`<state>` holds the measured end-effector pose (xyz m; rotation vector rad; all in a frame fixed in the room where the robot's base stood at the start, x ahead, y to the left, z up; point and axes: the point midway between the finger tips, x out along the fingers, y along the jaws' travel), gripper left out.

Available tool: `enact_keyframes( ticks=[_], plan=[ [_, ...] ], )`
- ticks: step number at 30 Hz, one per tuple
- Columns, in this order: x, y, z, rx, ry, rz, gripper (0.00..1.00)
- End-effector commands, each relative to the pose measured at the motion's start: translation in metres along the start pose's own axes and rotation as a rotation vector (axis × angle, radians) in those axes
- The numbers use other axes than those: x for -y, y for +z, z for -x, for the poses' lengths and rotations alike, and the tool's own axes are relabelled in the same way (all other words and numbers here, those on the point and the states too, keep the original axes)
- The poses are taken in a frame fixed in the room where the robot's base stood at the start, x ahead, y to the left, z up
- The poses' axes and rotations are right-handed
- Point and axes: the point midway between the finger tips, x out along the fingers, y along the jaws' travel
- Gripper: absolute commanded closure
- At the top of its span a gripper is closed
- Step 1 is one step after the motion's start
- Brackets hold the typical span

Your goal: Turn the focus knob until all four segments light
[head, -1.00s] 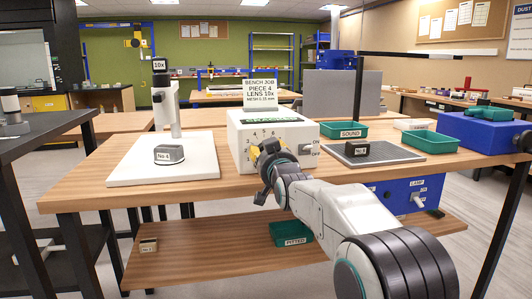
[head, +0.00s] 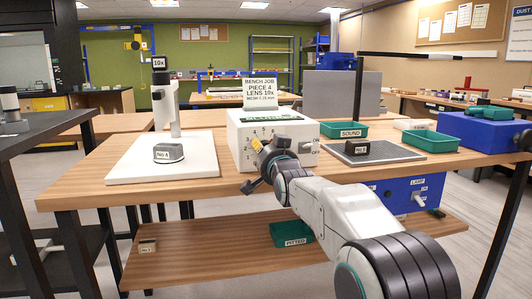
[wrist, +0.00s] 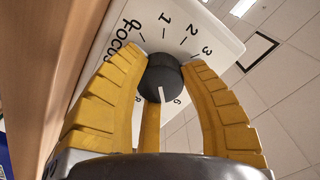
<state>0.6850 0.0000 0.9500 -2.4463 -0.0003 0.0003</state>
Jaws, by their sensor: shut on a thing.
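The white focus box (head: 245,140) stands on the bench, with a numbered dial and an ON/OFF switch (head: 308,147) on its front. The dark round focus knob (wrist: 165,76) shows in the wrist view, ringed by printed numbers, with the word "FOCUS" beside it. In the head view my gripper (head: 258,147) covers the knob and part of the dial. A dark strip with green marks (head: 263,115) lies on the box top; its lit segments are too small to count.
A microscope stand on a white base (head: 125,172) holds a grey block (head: 169,153) at left. A grey mat (head: 400,154) with another block and green trays (head: 432,141) are at right. A card (head: 258,94) reads "PIECE 4, LENS 10x". A lower shelf (head: 200,262) sits below.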

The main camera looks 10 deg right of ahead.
Motion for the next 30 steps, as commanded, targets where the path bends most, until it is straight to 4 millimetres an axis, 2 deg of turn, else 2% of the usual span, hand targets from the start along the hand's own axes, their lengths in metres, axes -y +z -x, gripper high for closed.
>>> enact_keyframes(
  ticks=[9, 22, 23, 30],
  plan=[
    [0.0010, -0.0009, -0.0001, -0.003, -0.003, -0.090, 0.94],
    [0.0014, -0.0013, -0.0002, -0.003, -0.003, -0.099, 0.94],
    [0.0014, -0.0013, -0.0002, -0.003, -0.003, -0.098, 0.59],
    [0.0008, -0.0007, -0.0001, -0.002, -0.002, -0.098, 0.37]
  ],
)
